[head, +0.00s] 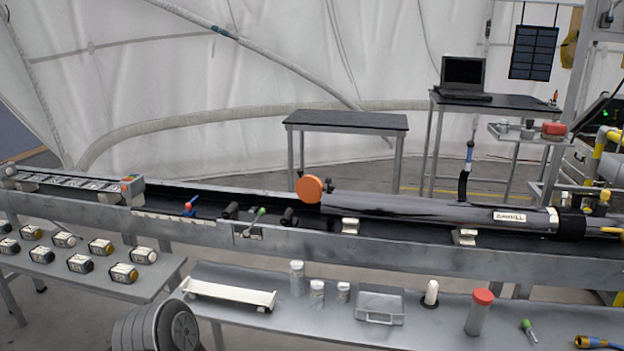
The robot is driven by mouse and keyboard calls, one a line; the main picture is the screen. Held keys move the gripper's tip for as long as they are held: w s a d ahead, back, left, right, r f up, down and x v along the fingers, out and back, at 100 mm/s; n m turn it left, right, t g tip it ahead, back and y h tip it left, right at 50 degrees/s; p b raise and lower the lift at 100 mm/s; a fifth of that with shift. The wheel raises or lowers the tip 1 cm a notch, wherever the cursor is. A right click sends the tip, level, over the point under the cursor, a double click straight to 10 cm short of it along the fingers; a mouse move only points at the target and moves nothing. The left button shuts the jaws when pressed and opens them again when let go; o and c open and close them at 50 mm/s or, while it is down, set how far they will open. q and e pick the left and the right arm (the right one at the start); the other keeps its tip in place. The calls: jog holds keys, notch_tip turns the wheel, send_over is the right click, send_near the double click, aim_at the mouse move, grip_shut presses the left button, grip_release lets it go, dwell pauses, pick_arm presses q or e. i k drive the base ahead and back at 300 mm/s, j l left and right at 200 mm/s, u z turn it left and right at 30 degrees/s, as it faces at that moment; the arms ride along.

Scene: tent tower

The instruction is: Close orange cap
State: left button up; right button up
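The orange cap (309,189) is a round disc at the left end of a long dark grey tube (430,210). It sits at the upper left of the tube's end, with its flat face turned towards me and a small dark fitting beside it. It looks swung out from the tube's mouth, but the mouth itself is mostly hidden. The tube lies level on white supports in a long metal trough and carries a white label near its right end. Neither of my grippers shows in the head view.
The metal trough (400,251) runs across the view. In front, a grey table (385,334) holds a white rack (229,294), jars, a clear box (380,307) and a red-capped jar (479,311). Several small blocks stand on the left table (120,300). A bare dark-topped table (346,121) stands behind.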

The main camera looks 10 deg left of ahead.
aim_at(309, 188)
jog(key=i+j+z, duration=0.3)
jog(key=i, duration=0.15)
jog(key=i+j+z, duration=0.3)
jog(key=i, duration=0.15)
jog(key=l, duration=0.1)
